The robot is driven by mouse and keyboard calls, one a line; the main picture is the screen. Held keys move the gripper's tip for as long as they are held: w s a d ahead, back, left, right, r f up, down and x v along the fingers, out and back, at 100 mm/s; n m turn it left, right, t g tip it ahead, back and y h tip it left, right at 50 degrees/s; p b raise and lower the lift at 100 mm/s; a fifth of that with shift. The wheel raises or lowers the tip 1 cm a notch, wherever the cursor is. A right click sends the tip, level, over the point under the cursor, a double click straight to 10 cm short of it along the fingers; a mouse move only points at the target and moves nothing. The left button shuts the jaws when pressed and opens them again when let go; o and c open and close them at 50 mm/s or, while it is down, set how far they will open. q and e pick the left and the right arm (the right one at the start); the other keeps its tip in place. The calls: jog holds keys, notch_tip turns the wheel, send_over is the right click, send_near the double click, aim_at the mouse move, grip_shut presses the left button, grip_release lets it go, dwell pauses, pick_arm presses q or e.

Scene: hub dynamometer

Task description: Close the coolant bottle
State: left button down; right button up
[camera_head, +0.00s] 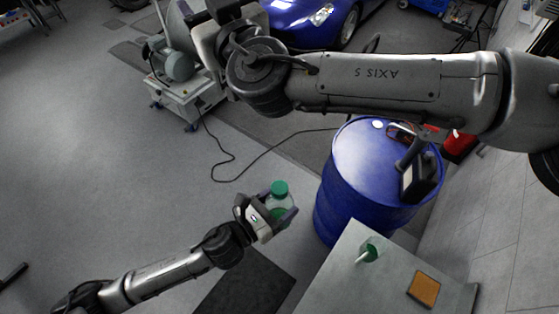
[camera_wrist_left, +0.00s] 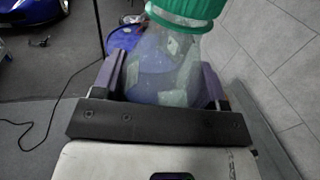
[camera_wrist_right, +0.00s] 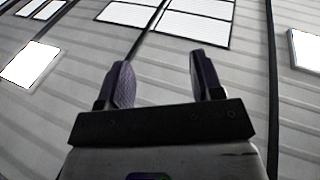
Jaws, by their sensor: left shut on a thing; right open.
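In the left wrist view the bottle (camera_wrist_left: 165,65) stands between the fingers, with the ribbed cap (camera_wrist_left: 188,8) cut by the top edge. My right gripper (camera_wrist_right: 158,80) is open and empty, facing the ceiling. In the head view its fingers are not clear, near the top edge.
A blue drum (camera_head: 340,190) carries a dark tool (camera_head: 420,178). In front is a grey table (camera_head: 335,290) with a green-and-white item (camera_head: 368,252) and an orange-brown pad (camera_head: 424,289). A wheeled machine (camera_head: 182,80) and blue car (camera_head: 315,20) stand behind.

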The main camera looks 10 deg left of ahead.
jog(key=s+a+f+n+g+h, duration=0.1)
jog(key=s+f+n+g, duration=0.45)
jog(key=n, duration=1.05)
jog(key=s+a+f+n+g, duration=0.1)
jog(key=s+f+n+g, duration=0.2)
jog(key=f+n+g, duration=0.9)
jog(key=d+f+n+t+h, duration=0.1)
jog(key=d+n+h, duration=0.3)
jog(key=n, duration=0.5)
jog(key=s+d+f+n+t+h, duration=0.1)
jog(key=d+n+h, duration=0.3)
jog(key=n, duration=0.5)
jog(key=d+f+n+t+h, duration=0.1)
jog(key=d+f+n+h, duration=0.2)
jog(key=n, duration=0.6)
jog(key=shift+s+d+n+h, duration=0.15)
jog(key=shift+d+h, duration=0.05)
jog(key=shift+d, duration=0.3)
jog(key=shift+s+d+n+h, duration=0.1)
jog(key=shift+d+n+h, duration=0.1)
jog(key=shift+d, duration=0.3)
jog(key=n, duration=0.1)
jog(key=d+n, duration=0.1)
jog(key=shift+s+n+h, duration=0.1)
jog(key=shift+n+h, duration=0.2)
jog(key=shift+n, duration=1.35)
